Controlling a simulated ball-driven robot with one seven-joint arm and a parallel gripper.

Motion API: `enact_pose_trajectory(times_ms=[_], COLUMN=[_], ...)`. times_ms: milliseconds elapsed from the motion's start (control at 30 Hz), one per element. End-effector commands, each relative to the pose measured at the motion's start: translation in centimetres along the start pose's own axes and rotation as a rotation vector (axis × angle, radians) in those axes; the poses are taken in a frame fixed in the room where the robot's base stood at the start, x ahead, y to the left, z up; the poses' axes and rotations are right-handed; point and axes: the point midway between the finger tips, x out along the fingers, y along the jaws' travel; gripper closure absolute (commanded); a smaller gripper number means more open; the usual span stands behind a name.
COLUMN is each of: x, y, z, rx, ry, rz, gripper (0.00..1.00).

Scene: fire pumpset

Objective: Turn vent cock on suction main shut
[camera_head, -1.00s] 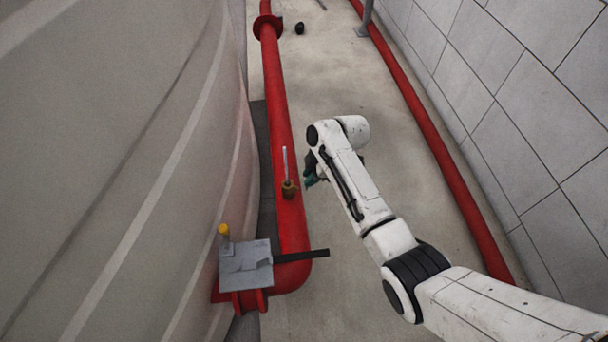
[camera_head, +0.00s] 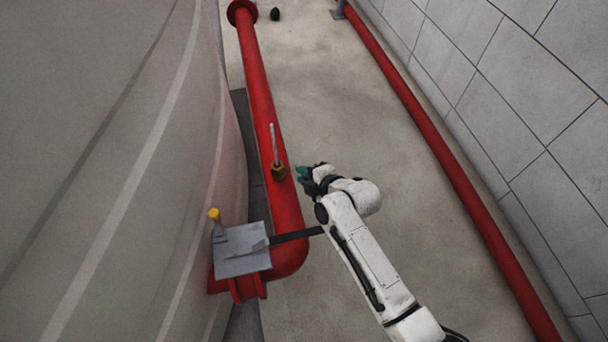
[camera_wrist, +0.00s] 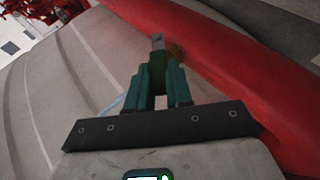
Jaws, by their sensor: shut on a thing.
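The vent cock (camera_head: 279,172) is a small brass fitting on top of the red suction main (camera_head: 262,95). Its thin silver lever (camera_head: 273,143) stands up from it, roughly in line with the pipe in the head view. In the wrist view my gripper's green fingers (camera_wrist: 159,78) are shut on a small dark green piece (camera_wrist: 158,63) that I cannot identify. The lever end (camera_wrist: 157,41) shows beyond the fingertips, and the brass body (camera_wrist: 175,52) is partly hidden.
A grey plate (camera_head: 240,250) with a dark bar (camera_head: 297,235) and a yellow-capped post (camera_head: 214,215) sit at the pipe's near bend. The curved grey tank (camera_head: 110,150) closes the left. Free floor (camera_head: 345,110) runs to another red pipe (camera_head: 440,150) by the wall.

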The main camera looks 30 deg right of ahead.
Motion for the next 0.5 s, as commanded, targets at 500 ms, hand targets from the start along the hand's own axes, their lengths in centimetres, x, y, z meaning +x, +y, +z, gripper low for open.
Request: enact_pose_trajectory(times_ms=[500], x=[0.09], y=[-0.7], z=[0.3], rx=[-0.043], ry=[-0.004], rz=[0.111], gripper=[1.0])
